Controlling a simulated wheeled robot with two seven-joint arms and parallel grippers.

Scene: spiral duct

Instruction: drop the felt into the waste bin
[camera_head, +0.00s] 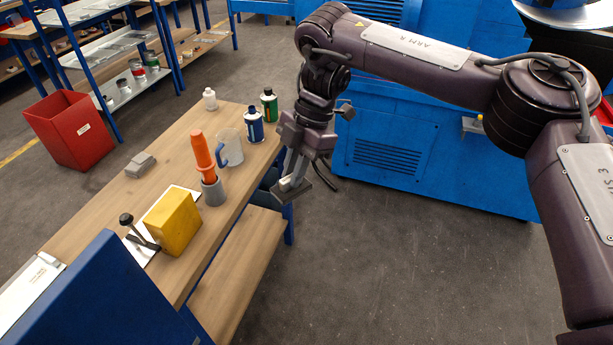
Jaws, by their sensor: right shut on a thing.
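My right gripper (291,188) hangs off the right edge of the wooden workbench, fingers pointing down. It is shut on a small pale grey piece, which I take as the felt (287,183); the fingers hide most of it. The waste bin looks to be the red open-topped bin (68,140) on the floor at the left, beyond the bench and far from the gripper. The bin's inside is mostly out of sight. My left gripper is not in view.
The workbench (122,186) carries a yellow block (173,222), an orange tool in a grey cup (214,192), a clear jug (230,148), several bottles, a grey block (140,165) and a black-handled clamp (138,232). A blue machine (430,150) stands behind my right arm.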

